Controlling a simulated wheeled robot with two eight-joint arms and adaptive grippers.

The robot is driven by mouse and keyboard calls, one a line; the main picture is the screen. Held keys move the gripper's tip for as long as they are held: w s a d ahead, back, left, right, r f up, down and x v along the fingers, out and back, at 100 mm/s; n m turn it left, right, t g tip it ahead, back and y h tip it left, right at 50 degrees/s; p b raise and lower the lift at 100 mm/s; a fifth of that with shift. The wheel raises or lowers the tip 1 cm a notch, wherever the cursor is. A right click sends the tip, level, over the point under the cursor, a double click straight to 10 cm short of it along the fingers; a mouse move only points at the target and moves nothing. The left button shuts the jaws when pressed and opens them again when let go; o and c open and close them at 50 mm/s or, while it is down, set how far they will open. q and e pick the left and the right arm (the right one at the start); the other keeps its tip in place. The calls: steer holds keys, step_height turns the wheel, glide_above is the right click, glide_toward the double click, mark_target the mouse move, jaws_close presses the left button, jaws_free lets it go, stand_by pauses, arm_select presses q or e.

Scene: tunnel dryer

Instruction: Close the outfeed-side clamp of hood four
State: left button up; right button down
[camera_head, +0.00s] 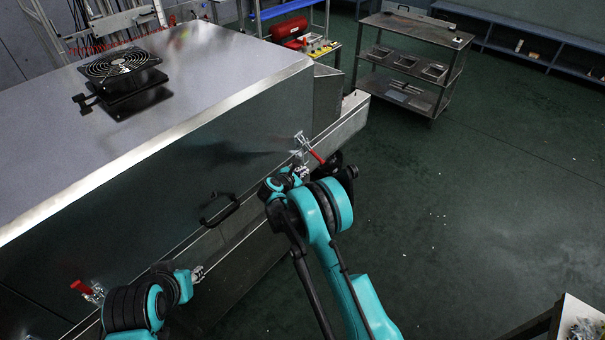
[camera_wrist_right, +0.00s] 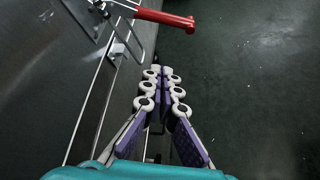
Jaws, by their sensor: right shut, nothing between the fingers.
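The large grey metal hood (camera_head: 225,140) fills the left of the head view. A toggle clamp with a red handle (camera_head: 317,156) sits at its far right corner, the handle sticking outward from the wall. In the right wrist view this red handle (camera_wrist_right: 165,18) lies across the top, beyond the fingertips. My right gripper (camera_head: 300,171) is shut and empty just below that clamp, apart from the handle; its fingers (camera_wrist_right: 165,73) meet in the wrist view. Another red-handled clamp (camera_head: 88,291) is at the near left, beside my left gripper (camera_head: 197,273), whose fingers are too small to judge. No label shows which clamp is outfeed-side.
A black handle (camera_head: 220,210) projects from the hood's side between the clamps. A black fan (camera_head: 119,66) is on top of the hood. A shelved metal cart (camera_head: 418,62) stands behind. The dark green floor (camera_head: 480,200) to the right is mostly clear.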

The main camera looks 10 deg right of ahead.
mark_target(312, 152)
steer(key=b+x, duration=0.2)
steer(key=x, duration=0.4)
steer(key=r, duration=0.2)
steer(key=s+d+r, duration=0.1)
steer(key=r, duration=0.1)
steer(key=shift+d, duration=0.1)
steer(key=shift+r, duration=0.1)
